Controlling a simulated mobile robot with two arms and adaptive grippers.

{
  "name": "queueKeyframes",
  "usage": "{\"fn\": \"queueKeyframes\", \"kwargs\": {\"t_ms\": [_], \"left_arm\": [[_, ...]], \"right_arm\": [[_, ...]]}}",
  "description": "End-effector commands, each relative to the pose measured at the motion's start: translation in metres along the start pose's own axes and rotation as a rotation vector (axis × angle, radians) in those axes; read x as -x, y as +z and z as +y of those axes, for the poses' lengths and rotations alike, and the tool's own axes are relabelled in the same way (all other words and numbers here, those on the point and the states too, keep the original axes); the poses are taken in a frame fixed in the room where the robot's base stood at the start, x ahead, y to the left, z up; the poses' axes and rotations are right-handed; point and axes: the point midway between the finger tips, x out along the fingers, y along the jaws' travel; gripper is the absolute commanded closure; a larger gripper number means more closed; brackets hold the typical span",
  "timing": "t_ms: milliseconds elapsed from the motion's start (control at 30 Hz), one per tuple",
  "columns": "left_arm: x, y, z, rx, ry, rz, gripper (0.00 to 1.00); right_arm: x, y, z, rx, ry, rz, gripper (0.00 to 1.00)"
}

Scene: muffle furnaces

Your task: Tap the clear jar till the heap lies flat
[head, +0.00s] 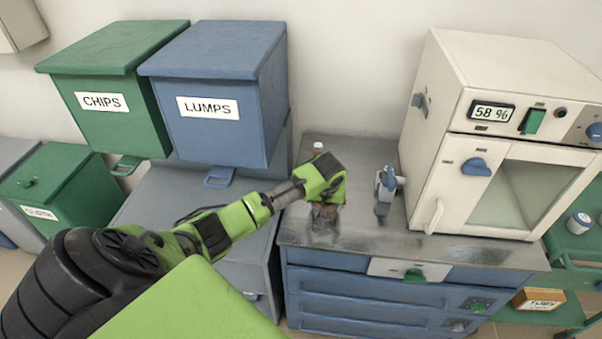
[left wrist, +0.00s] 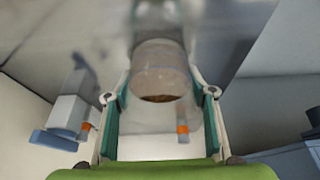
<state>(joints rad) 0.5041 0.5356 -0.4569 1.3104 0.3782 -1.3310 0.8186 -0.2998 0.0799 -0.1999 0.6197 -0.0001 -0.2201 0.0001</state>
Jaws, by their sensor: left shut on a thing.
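The clear jar (left wrist: 162,70) is between the two fingers of my left gripper (left wrist: 162,105) in the left wrist view. The fingers are shut on its sides. A brown heap (left wrist: 158,98) shows inside the jar near its edge; I cannot tell whether its top is flat or sloped. In the head view my left gripper (head: 325,205) points down over the left part of the metal counter top (head: 365,237). The jar is mostly hidden there, and I cannot tell whether its base touches the counter. My right gripper is not in view.
A blue and white device (head: 386,184) stands to the right, before the white cabinet (head: 450,150) reading 58 %. The CHIPS bin (head: 110,125) and LUMPS bin (head: 215,135) are at left. The counter's front strip is clear.

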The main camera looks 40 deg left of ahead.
Motion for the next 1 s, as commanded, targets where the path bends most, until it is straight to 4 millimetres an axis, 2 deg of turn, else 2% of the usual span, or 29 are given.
{"fn": "queueKeyframes", "kwargs": {"t_ms": [33, 67, 100, 433, 567, 733, 1000], "left_arm": [[0.001, -0.001, 0.000, 0.000, 0.000, 0.001, 0.80], [0.001, -0.001, 0.000, 0.000, 0.000, 0.001, 0.41], [0.002, -0.001, 0.000, 0.000, 0.000, 0.001, 0.31], [0.001, 0.000, 0.000, 0.000, -0.001, -0.001, 0.30], [0.007, -0.001, 0.000, 0.000, 0.000, 0.000, 0.30], [0.031, -0.001, 0.001, -0.001, 0.002, 0.002, 0.30], [0.087, -0.001, 0.001, 0.000, 0.004, 0.003, 0.30]], "right_arm": [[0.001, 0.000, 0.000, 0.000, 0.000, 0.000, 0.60], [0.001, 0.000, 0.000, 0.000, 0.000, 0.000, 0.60], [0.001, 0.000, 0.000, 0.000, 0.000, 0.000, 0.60], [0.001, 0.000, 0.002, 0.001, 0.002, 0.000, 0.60], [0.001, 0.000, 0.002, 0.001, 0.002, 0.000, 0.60], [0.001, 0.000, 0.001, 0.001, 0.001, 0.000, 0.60], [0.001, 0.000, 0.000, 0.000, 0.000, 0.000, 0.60]]}}
